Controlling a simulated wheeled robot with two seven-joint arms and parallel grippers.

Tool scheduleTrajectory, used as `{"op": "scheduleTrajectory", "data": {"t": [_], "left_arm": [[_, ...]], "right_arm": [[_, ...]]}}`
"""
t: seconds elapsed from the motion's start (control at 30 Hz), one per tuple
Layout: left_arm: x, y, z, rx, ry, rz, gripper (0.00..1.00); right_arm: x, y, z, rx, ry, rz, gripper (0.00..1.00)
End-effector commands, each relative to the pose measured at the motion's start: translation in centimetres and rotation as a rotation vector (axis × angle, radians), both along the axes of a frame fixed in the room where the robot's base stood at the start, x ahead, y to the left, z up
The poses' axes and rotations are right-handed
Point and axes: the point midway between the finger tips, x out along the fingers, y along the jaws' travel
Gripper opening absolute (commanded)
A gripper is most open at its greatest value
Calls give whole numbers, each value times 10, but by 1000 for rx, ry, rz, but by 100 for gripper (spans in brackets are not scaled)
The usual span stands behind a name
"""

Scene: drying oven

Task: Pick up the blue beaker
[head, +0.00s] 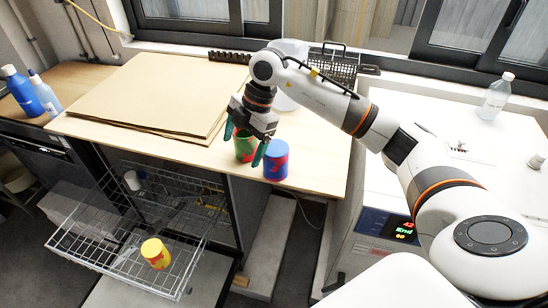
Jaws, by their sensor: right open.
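The blue beaker (276,161) with red markings stands upright near the front right of the wooden tabletop (318,165). A green and red beaker (244,148) stands just left of it. My right gripper (246,146) points down over the green beaker with its fingers apart, one on each side of it. The right finger hangs between the green and blue beakers, close to the blue one. I cannot tell if any finger touches a beaker. My left gripper is not in view.
A yellow beaker (155,253) sits in the pulled-out wire rack (92,262) below the tabletop. Flat cardboard sheets (150,95) cover the tabletop's left part. Blue bottles (22,92) stand far left.

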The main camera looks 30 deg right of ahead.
Motion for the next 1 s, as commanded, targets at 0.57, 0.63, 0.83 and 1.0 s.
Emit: {"op": "scheduleTrajectory", "data": {"t": [0.57, 0.63, 0.83, 1.0], "left_arm": [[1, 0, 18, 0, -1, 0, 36], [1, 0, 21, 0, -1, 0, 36], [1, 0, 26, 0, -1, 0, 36], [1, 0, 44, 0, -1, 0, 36]], "right_arm": [[-6, -92, -17, -345, 118, -282, 87], [-5, -92, -27, -344, 116, -282, 87], [-5, -91, -41, -343, 114, -281, 87], [-7, -91, -64, -343, 118, -280, 87]]}}
